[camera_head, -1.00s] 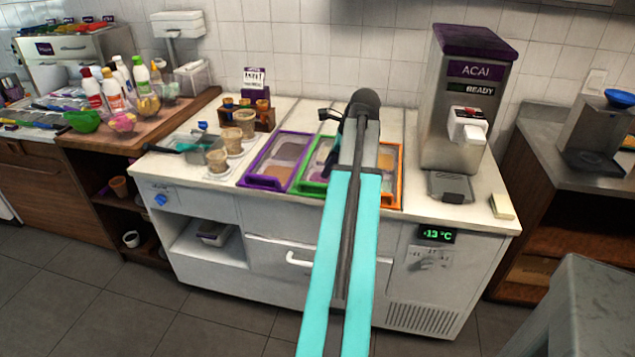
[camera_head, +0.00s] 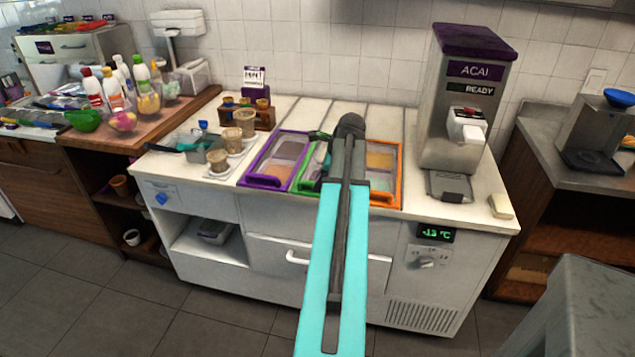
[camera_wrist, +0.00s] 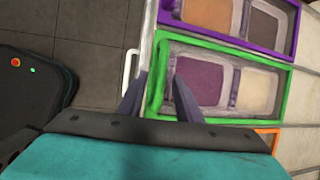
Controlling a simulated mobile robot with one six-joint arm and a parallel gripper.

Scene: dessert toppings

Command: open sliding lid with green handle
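The green-framed lid (camera_wrist: 228,88) lies over a bin with a purple and a tan topping, seen through its clear panes in the wrist view. Its green handle (camera_wrist: 156,92) runs along the near edge, between the fingers of my gripper (camera_wrist: 160,78). The fingers are apart, one on each side of the handle; I cannot tell whether either touches it. In the head view the green-framed lid (camera_head: 306,182) sits between the purple and orange frames, partly hidden by my arm.
A purple-framed lid (camera_head: 264,181) is on the left and an orange-framed lid (camera_head: 399,187) on the right. A white drawer handle (camera_wrist: 128,68) projects from the counter front. Cups (camera_head: 217,160) stand left, the acai machine (camera_head: 458,120) right.

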